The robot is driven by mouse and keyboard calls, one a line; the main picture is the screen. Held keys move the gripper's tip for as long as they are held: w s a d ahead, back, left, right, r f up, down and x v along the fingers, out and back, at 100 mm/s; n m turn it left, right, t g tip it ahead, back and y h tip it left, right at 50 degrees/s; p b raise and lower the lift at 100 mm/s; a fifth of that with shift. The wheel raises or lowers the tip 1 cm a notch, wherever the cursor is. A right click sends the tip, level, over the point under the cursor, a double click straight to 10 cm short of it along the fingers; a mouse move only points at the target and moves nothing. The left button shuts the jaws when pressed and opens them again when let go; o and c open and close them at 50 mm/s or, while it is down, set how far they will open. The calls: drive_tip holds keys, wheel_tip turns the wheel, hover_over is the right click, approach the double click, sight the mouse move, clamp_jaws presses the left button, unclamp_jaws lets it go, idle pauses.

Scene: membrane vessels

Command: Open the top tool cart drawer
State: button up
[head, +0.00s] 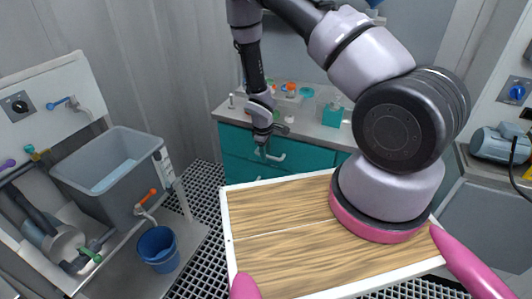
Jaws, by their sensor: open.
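The tool cart (230,140) stands at the back, with teal drawer fronts under a grey top. A pale curved handle (277,157) shows on its front, just beside my gripper. The top drawer front (310,136) looks closed, flush with the cart. My gripper (262,150) is open and points down in front of the drawer fronts, close to the handle. Nothing shows between its fingers, and I cannot tell whether it touches the handle. My gripper and forearm hide part of the cart's front and top.
Small bottles and a teal-white container (332,115) stand on the cart top. A grey basin (115,165) and a blue bucket (158,248) are at the left. A blue-grey motor (497,144) is at the right. Black grating floor (208,190) lies before the cart.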

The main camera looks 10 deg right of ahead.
clamp_jaws()
idle(1.3)
